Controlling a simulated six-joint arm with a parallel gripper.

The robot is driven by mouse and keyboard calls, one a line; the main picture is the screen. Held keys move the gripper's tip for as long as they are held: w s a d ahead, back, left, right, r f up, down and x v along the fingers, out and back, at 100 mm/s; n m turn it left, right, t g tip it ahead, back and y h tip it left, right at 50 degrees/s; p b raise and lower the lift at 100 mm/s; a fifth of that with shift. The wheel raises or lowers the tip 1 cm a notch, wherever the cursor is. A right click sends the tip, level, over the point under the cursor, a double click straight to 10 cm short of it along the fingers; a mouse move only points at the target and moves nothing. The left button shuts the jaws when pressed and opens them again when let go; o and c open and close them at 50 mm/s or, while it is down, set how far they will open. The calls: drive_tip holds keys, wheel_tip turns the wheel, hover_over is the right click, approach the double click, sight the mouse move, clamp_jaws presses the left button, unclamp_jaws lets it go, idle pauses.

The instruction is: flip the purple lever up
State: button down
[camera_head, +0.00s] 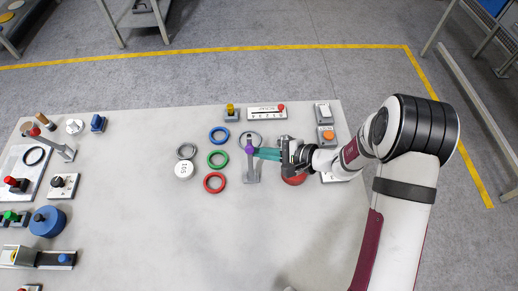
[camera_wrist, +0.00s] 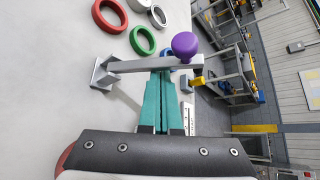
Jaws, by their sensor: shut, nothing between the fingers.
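The purple lever has a round purple knob (camera_head: 249,150) on a grey arm, with a grey base on the table right of the green ring. In the wrist view the purple knob (camera_wrist: 185,45) is at the end of the grey arm, which runs left to its square base (camera_wrist: 103,73). My gripper (camera_head: 257,153) has teal fingers reaching left to the lever, close to the knob. In the wrist view my gripper (camera_wrist: 162,74) is shut and empty, its fingertips at the grey arm just below the knob. Whether they touch it I cannot tell.
A blue ring (camera_head: 219,135), green ring (camera_head: 217,160) and red ring (camera_head: 214,183) lie left of the lever. A red round object (camera_head: 294,180) is under my gripper. A slider panel (camera_head: 267,113) and switches stand behind. The table's front middle is clear.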

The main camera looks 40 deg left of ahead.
drive_tip(key=shift+s+d+r, duration=0.1)
drive_tip(key=shift+s+d, duration=0.05)
drive_tip(key=shift+s, duration=0.1)
idle(0.5)
drive_tip(key=v, duration=0.3)
drive_tip(key=f+v, duration=0.1)
drive_tip(key=v, duration=0.2)
drive_tip(key=d+v, duration=0.1)
drive_tip(key=v, duration=0.3)
drive_tip(key=shift+s+a+f, duration=0.1)
drive_tip(key=shift+s+f, duration=0.05)
drive_tip(key=shift+f, duration=0.2)
drive_tip(key=s+d+r+n+h, duration=0.1)
drive_tip(key=s+d+r+h, duration=0.15)
drive_tip(key=d+r, duration=0.4)
drive_tip(key=s+d+r+m+t+h, duration=0.1)
drive_tip(key=s+d+r+h, duration=0.2)
drive_tip(key=s+d, duration=0.3)
drive_tip(key=s+d+r+m+t+h, duration=0.1)
drive_tip(key=s+d+h, duration=0.4)
drive_tip(key=d, duration=0.6)
wheel_tip(320, 180, up, 3)
drive_tip(key=shift+s+f+t, duration=0.15)
drive_tip(key=shift+s+t, duration=0.45)
